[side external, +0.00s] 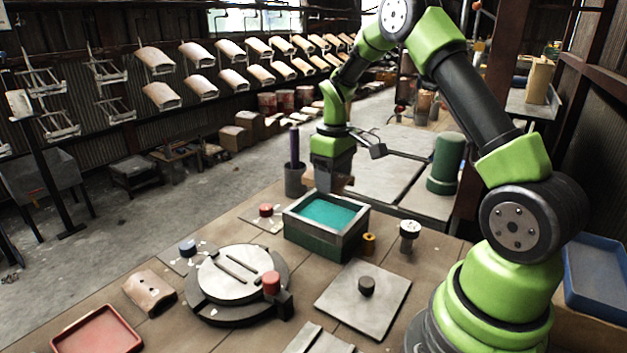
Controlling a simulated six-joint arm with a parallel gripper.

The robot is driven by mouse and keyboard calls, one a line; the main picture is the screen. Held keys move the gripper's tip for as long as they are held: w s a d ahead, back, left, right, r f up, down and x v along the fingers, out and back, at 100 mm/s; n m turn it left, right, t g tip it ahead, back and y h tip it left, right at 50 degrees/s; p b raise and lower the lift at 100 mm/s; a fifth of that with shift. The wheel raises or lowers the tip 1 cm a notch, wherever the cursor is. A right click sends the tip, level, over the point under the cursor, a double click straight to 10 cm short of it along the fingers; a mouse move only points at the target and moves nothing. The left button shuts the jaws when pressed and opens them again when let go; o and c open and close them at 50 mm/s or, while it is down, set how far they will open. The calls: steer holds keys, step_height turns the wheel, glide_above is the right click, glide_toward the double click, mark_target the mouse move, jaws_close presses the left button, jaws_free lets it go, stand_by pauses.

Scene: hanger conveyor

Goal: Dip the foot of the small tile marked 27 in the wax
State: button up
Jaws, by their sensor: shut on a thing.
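My gripper (335,172) is above the back edge of the wax tank, pointing down. It is shut on a small brown tile (343,184), of which only a little shows; its number cannot be read. The tank (322,243) is a dark green box with a grey rim, and the wax (328,212) in it is teal. The held piece appears behind or above the far rim, and I cannot tell whether its foot touches anything.
A round turntable (236,273) with a red-topped post is at front centre. A grey plate with a black knob (367,286), a white-topped post (410,231), a brass piece (369,243) and a red tray (97,331) stand around. A dark cup with a purple rod (295,150) is left of my gripper.

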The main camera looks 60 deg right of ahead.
mark_target(331, 220)
steer(key=shift+f, duration=3.5)
steer(key=shift+f, duration=0.75)
steer(key=shift+r, duration=0.25)
steer(key=shift+r, duration=1.3)
steer(key=shift+r, duration=2.5)
